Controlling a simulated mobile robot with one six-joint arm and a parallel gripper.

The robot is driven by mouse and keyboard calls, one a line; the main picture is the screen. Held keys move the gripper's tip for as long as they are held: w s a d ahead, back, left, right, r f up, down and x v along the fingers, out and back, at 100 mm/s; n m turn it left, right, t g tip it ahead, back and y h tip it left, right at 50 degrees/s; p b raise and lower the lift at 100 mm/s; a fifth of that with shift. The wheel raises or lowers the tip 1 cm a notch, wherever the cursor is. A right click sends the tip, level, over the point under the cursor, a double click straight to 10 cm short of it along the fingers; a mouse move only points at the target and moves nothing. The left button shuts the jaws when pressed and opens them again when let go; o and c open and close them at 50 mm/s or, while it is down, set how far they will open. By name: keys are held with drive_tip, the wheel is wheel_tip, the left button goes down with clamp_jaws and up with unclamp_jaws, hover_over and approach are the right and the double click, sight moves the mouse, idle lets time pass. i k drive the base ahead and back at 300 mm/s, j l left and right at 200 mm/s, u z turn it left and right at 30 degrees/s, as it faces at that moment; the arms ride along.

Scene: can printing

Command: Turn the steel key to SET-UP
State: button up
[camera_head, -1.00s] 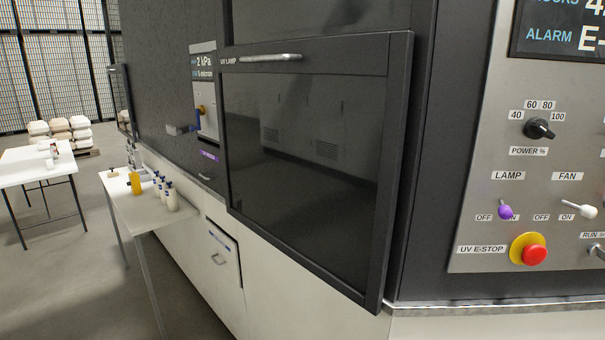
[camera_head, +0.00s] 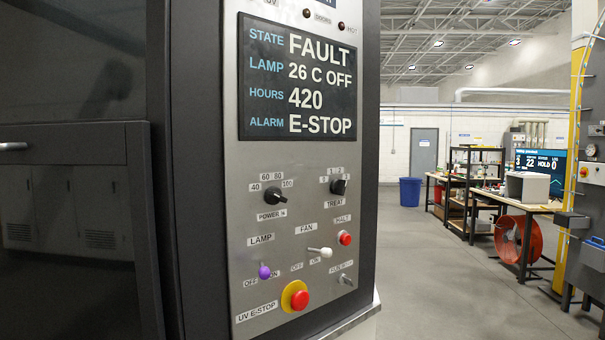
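A small steel key (camera_head: 345,281) sits low on the right of the grey control panel (camera_head: 335,228), under a small label whose text is too small to read clearly. Which position the key points to cannot be told. Above it is the red HALT button (camera_head: 345,238). To its left is the white FAN toggle (camera_head: 325,252). My gripper is not in view.
The panel screen (camera_head: 297,77) reads FAULT and E-STOP. A red UV E-STOP button (camera_head: 299,300) and purple LAMP toggle (camera_head: 264,272) are left of the key. A dark cabinet door (camera_head: 70,220) stands left. Floor (camera_head: 440,270) right of the machine is open.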

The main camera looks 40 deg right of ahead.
sight(342, 279)
drive_tip(key=z, duration=1.55)
drive_tip(key=i+j+z, duration=0.1)
drive_tip(key=i+z, duration=0.2)
drive_tip(key=i+j+z, duration=0.15)
drive_tip(key=i+z, duration=0.2)
drive_tip(key=i, duration=0.05)
